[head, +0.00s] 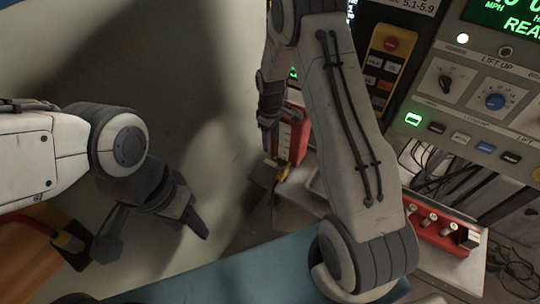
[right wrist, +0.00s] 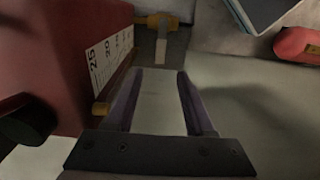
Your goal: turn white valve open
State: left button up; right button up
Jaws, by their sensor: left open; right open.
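A small yellow fitting (right wrist: 157,20) with a pale, flat lever-like part (right wrist: 161,50) shows at the top of the right wrist view, beyond my fingertips. It may be the white valve, but I cannot tell its setting. A yellow piece at the foot of the red box also shows in the head view (head: 283,173). My right gripper (right wrist: 155,76) is open with no object clearly held, and the fitting is ahead of it. In the head view the right gripper (head: 267,122) hangs beside the red box. My left gripper (head: 155,236) is open and empty at lower left.
The red box (head: 291,135) with a white scale (right wrist: 108,60) stands close along the right gripper's left side in the wrist view. A control panel (head: 475,105) and a red switch strip (head: 437,230) lie to the right. A blue surface (head: 230,275) is in front.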

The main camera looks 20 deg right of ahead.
aim_at(270, 162)
notch_tip(270, 162, down, 10)
jog(key=shift+p, duration=1)
grip_shut()
dwell(0.8)
